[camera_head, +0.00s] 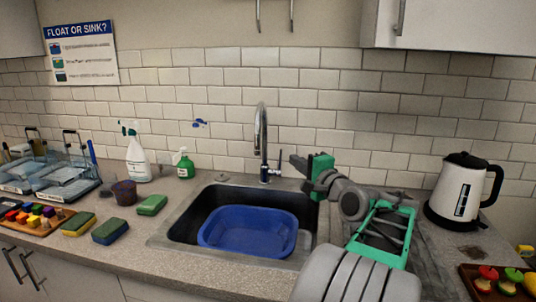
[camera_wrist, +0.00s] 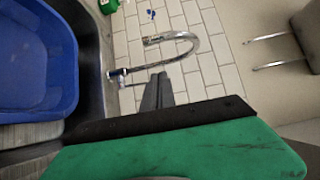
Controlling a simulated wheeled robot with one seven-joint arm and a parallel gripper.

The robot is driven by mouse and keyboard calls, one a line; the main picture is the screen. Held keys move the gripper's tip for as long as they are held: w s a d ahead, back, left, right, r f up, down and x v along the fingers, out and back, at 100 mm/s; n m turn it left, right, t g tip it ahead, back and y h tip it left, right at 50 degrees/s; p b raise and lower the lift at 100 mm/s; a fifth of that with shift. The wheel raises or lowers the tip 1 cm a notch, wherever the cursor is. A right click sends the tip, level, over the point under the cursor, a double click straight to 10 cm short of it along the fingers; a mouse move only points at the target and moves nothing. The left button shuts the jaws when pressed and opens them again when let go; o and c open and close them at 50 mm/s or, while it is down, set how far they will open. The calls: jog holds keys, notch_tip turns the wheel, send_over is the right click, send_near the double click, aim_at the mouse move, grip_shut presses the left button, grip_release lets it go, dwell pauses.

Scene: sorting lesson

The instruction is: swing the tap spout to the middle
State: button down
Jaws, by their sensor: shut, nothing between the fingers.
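The chrome tap (camera_head: 263,140) stands upright at the back rim of the sink. Its tall curved spout hangs toward the basin, slightly left of the column. In the wrist view the spout (camera_wrist: 190,42) arcs round with its open end clear. A lever sits at the tap's right side. My gripper (camera_head: 295,163) is just right of the tap, pointing left toward it. In the wrist view its fingers (camera_wrist: 157,90) are together and empty, close to the tap column. I cannot tell whether they touch it.
A blue basin (camera_head: 247,231) sits in the sink (camera_head: 170,233). A green bottle (camera_head: 184,165), spray bottle (camera_head: 137,158) and sponges (camera_head: 152,205) stand left. A kettle (camera_head: 461,192) and a tray of toy food (camera_head: 467,276) are right. Tiled wall is behind.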

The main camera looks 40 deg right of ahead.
jog(key=a+p+x, duration=0.1)
jog(key=a+x, duration=0.1)
jog(key=x, duration=1)
jog(key=shift+w+a+p, duration=0.3)
jog(key=shift+w, duration=0.15)
